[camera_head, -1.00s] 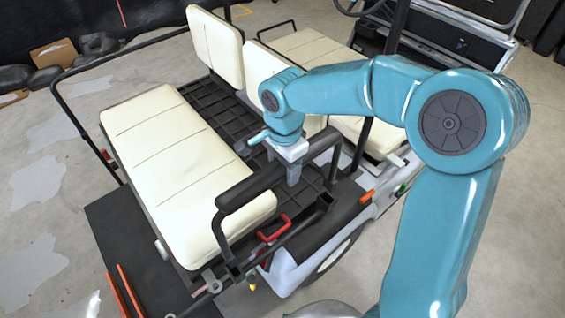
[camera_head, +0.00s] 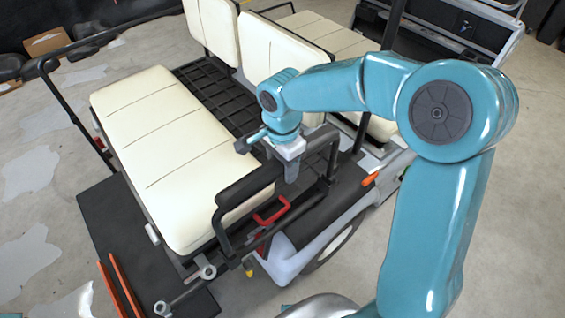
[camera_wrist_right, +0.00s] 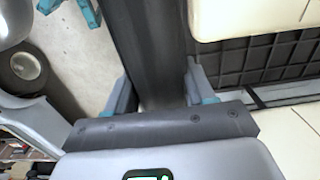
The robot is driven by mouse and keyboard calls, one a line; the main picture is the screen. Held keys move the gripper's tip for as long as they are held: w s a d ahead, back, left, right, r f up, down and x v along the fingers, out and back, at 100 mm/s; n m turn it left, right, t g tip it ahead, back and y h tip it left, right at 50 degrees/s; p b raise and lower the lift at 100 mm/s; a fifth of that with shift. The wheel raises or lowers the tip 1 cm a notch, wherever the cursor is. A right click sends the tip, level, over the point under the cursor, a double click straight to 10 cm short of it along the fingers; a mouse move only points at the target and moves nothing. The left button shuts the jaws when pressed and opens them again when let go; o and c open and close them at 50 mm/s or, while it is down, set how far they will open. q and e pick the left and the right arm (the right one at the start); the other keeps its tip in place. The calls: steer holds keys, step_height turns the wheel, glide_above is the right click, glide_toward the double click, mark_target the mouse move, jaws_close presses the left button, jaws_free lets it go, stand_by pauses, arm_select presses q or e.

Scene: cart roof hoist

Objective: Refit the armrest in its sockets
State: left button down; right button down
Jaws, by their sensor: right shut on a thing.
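The armrest (camera_head: 250,187) is a black padded bar with bent tube legs, beside the right end of the cream front seat. My right gripper (camera_head: 291,168) is shut on its pad from above. In the right wrist view the grey fingers (camera_wrist_right: 158,92) stand on both sides of the dark pad (camera_wrist_right: 155,45). The front leg (camera_head: 221,232) comes down close to the black side rail (camera_head: 262,238). I cannot tell whether either leg is inside a socket; the sockets are small and partly hidden by the armrest. My left gripper is out of view.
The cream seat (camera_head: 165,150) lies left of the armrest, with cream backrests behind it. Black frame tubes surround the seat. Open floor (camera_head: 450,250) lies to the right.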

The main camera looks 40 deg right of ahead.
steer(key=shift+f+b, duration=0.35)
steer(key=shift+f, duration=0.25)
steer(key=shift+s+f+b, duration=0.1)
steer(key=shift+f+b, duration=0.3)
steer(key=shift+b, duration=0.05)
stand_by(0.4)
steer(key=shift+c, duration=1.6)
jaws_free()
step_height(320, 180, up, 16)
steer(key=p, duration=0.1)
steer(key=shift+r, duration=0.1)
